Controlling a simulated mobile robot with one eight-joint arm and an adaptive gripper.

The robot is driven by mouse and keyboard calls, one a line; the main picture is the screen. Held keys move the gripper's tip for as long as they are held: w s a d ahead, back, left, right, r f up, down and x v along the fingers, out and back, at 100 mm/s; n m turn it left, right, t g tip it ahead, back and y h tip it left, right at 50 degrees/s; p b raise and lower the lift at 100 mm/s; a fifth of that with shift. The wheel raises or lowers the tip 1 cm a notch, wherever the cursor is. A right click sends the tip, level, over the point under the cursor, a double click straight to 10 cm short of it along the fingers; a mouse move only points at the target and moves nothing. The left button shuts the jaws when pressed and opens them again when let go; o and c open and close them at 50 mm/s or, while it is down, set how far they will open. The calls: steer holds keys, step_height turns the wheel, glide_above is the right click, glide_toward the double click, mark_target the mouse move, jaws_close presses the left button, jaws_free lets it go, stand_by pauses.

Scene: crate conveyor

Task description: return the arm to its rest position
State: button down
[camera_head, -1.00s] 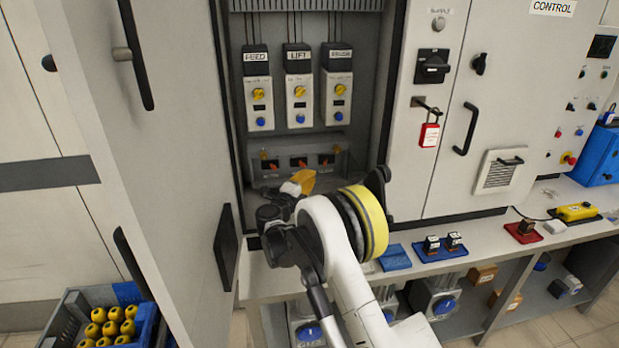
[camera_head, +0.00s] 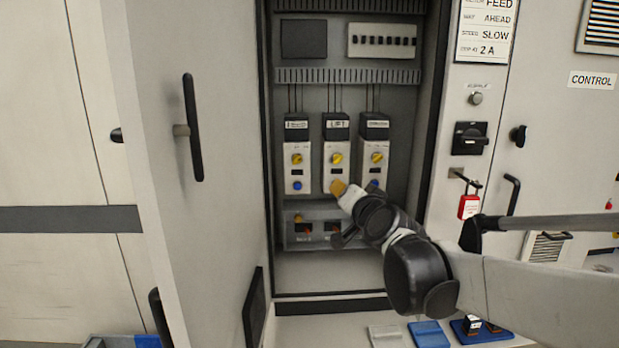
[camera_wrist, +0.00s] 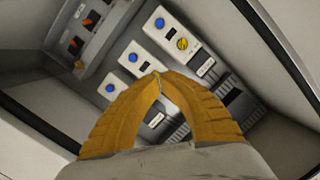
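My arm reaches in from the right in the head view, and my gripper (camera_head: 338,187) is in front of the lower part of the middle drive module, labelled LIFT (camera_head: 336,155), inside the open cabinet. In the wrist view, the two yellow fingers of my gripper (camera_wrist: 157,77) meet at their tips with nothing visible between them. My gripper hides the lower part of the LIFT module in the head view. Whether the fingers touch the module cannot be told.
The cabinet door (camera_head: 205,260) stands open on the left, its handle (camera_head: 193,128) facing out. The right cabinet panel carries a red padlock (camera_head: 468,206) and a black switch (camera_head: 470,138). A socket panel (camera_head: 300,238) sits under the modules.

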steer(key=s+d+f+n+g+h, duration=0.1)
steer(key=s+d+f+g, duration=0.2)
steer(key=s+f, duration=0.3)
steer(key=s+d+f+n+g+h, duration=0.1)
steer(key=s+f, duration=0.5)
steer(key=s, duration=1)
steer(key=s+d+f+n+g+h, duration=0.1)
steer(key=s+d+f+n+g, duration=0.2)
steer(key=s, duration=0.8)
steer(key=d+f+g, duration=0.2)
steer(key=d+f, duration=0.2)
steer(key=shift+s+d+h, duration=0.35)
steer(key=shift+h, duration=0.05)
steer(key=shift+f, duration=0.1)
